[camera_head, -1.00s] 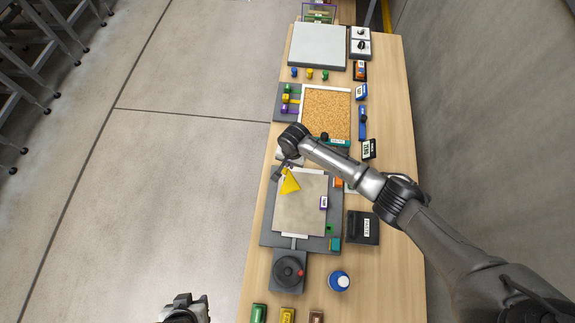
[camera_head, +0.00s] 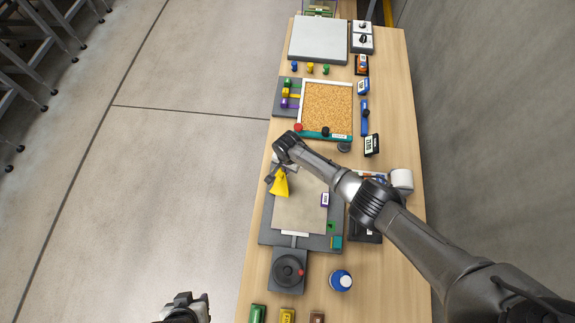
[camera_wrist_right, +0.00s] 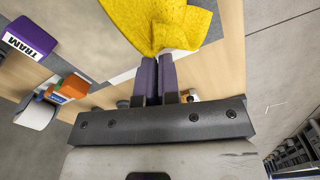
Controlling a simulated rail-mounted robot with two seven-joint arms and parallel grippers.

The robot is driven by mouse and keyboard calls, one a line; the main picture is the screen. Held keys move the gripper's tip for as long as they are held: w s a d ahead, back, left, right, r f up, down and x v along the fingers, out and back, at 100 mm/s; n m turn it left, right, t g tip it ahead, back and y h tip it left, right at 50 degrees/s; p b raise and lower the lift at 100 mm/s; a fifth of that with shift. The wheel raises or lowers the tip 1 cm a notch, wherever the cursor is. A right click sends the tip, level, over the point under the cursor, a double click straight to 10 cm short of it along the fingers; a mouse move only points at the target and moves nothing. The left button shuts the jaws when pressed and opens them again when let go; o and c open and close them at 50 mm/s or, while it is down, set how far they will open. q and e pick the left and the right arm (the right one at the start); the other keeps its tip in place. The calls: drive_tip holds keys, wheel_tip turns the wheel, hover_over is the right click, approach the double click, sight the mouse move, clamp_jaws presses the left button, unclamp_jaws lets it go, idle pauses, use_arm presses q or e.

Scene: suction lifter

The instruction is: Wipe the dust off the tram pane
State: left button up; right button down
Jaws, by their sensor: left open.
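The dusty beige tram pane (camera_head: 300,215) lies on a dark grey base, with white strips at its ends. A purple block marked TRAM (camera_wrist_right: 30,38) stands by it and shows in the head view (camera_head: 325,199) at the pane's right side. My right gripper (camera_wrist_right: 158,68) is shut on a yellow cloth (camera_wrist_right: 165,22). In the head view the cloth (camera_head: 280,184) hangs over the pane's upper left part; I cannot tell if it touches. My left gripper (camera_head: 187,303) is open and empty, left of the table at the bottom edge.
A grey dial unit (camera_head: 289,271) and a blue-and-white pot (camera_head: 340,281) stand below the pane. A cork-coloured tray (camera_head: 327,105) lies above it. A white roll (camera_head: 402,180) stands at the right. My right arm crosses above the table and partly hides a black box (camera_head: 364,236).

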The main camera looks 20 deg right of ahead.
sight(287, 176)
wheel_tip(287, 176, down, 4)
drive_tip(key=b, duration=0.3)
drive_tip(key=shift+f, duration=0.1)
drive_tip(key=c, duration=1.7)
unclamp_jaws()
drive_tip(key=shift+r+p, duration=0.3)
drive_tip(key=o, duration=1.4)
drive_tip(key=shift+f, duration=0.15)
drive_tip(key=shift+f+b, duration=1.25)
drive_tip(key=shift+f, duration=0.1)
drive_tip(key=shift+r, duration=0.15)
drive_tip(key=shift+c, duration=1)
